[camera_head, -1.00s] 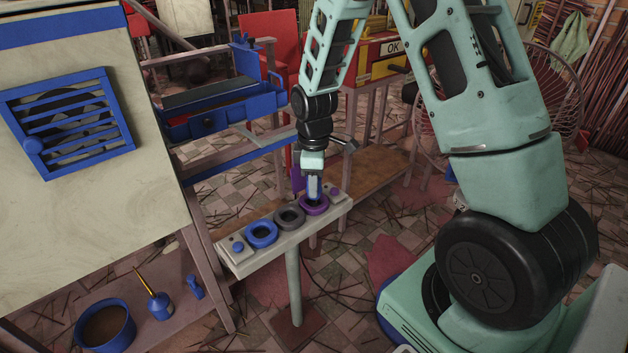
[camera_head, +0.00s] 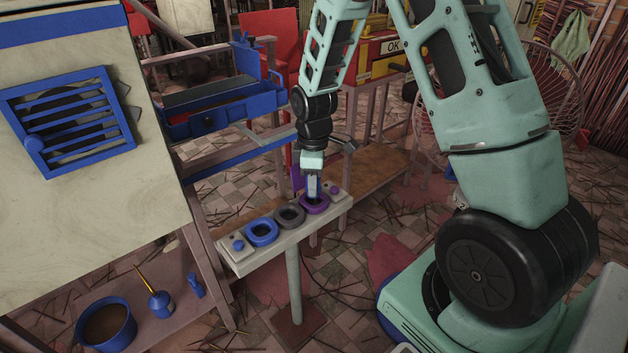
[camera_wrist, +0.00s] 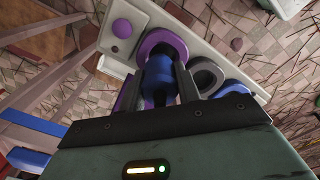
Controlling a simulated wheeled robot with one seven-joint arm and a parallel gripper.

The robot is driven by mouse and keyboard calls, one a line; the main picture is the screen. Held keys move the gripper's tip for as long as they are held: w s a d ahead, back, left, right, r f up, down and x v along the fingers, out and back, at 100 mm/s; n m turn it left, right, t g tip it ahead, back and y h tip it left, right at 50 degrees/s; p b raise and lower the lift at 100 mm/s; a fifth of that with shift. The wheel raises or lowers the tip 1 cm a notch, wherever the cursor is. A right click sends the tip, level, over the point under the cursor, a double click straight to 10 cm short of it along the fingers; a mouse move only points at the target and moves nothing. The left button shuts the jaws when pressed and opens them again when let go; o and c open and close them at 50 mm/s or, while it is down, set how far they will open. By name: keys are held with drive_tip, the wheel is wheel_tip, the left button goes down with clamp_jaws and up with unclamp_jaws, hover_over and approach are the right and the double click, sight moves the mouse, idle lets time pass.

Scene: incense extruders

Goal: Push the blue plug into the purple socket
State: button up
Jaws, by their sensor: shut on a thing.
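The purple socket (camera_head: 315,204) is a ring at the right end of a narrow pale panel (camera_head: 247,262) on a post; it also shows in the wrist view (camera_wrist: 165,42). My gripper (camera_head: 313,192) points down over this ring, its fingertips close to it. It is shut on the blue plug (camera_wrist: 160,80), which stands between the fingers in the wrist view. The plug's lower end overlaps the purple ring, and I cannot tell how deep it sits. In the head view the fingers hide most of the plug.
A grey ring (camera_head: 289,217) and a blue ring (camera_head: 262,233) lie left of the purple one. A small blue knob (camera_head: 239,245) and a purple knob (camera_head: 335,190) sit at the panel's ends. A wooden bench (camera_head: 375,170) stands behind; a blue pot (camera_head: 105,322) is lower left.

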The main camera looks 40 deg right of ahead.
drive_tip(key=shift+s+f, duration=0.55)
drive_tip(key=shift+f, duration=0.25)
drive_tip(key=shift+f+b, duration=0.25)
drive_tip(key=shift+b, duration=0.05)
drive_tip(key=shift+w+f, duration=0.15)
drive_tip(key=shift+f, duration=0.1)
drive_tip(key=shift+c, duration=0.4)
drive_tip(key=o, duration=1.1)
drive_tip(key=shift+w, duration=0.15)
drive_tip(key=shift+o, duration=0.2)
wheel_tip(320, 180, up, 18)
drive_tip(key=p, duration=0.4)
drive_tip(key=shift+f+p, duration=0.25)
drive_tip(key=shift+p, duration=0.15)
